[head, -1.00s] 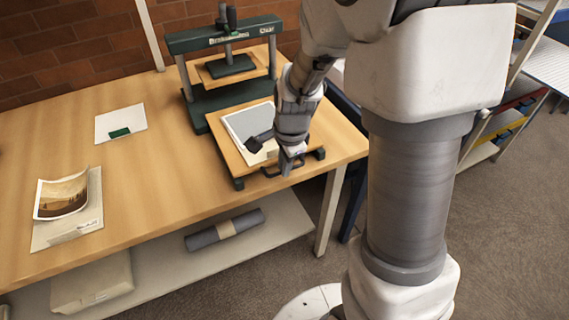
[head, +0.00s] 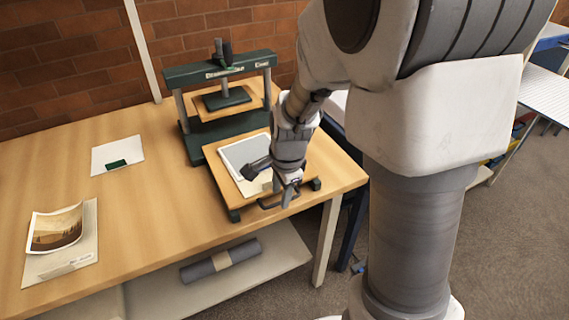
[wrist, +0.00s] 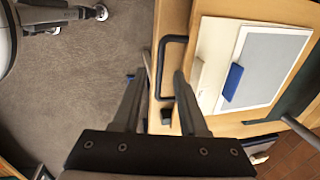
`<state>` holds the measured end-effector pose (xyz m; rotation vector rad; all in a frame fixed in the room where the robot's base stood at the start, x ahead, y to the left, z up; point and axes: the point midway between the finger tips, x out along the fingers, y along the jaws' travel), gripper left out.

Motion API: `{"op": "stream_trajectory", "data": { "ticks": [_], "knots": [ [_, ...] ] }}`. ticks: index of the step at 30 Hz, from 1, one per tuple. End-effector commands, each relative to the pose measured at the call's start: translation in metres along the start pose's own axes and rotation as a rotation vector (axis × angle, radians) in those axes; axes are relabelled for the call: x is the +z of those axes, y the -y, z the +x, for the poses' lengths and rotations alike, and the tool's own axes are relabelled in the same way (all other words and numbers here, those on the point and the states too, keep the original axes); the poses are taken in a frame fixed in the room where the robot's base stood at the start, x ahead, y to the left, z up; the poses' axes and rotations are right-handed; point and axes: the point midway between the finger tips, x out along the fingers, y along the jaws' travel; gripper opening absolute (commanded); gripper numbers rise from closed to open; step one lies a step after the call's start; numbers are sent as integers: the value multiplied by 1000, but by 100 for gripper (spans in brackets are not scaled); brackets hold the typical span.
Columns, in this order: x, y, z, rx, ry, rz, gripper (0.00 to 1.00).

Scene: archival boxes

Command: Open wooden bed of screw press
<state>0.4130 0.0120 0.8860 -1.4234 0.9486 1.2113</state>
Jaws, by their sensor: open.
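The screw press (head: 222,95) stands at the back of the table, with a dark green frame and a screw above a dark plate. Its wooden bed (head: 217,162) extends forward out of the frame, toward the table's front edge. A grey board on white sheets (head: 245,155) lies on the bed. A dark bar handle (head: 268,203) is on the bed's front edge; it also shows in the wrist view (wrist: 160,68). My gripper (head: 291,197) is open at the right part of this handle. In the wrist view its fingers (wrist: 160,95) point toward the handle; contact cannot be told.
A curled landscape print (head: 55,228) lies on a folder at the left of the table (head: 150,215). A white sheet with a green piece (head: 117,155) lies behind it. A grey roll (head: 221,261) lies on the lower shelf. Brick wall stands behind.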

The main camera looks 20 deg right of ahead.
Motion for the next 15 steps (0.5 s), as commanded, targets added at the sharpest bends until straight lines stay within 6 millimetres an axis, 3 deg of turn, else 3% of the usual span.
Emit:
{"op": "stream_trajectory", "data": {
  "ticks": [6, 15],
  "knots": [
    [0, 2, -58, -7, 0, -1, 42],
    [0, 2, -125, -6, -1, -1, 42]
  ]
}}
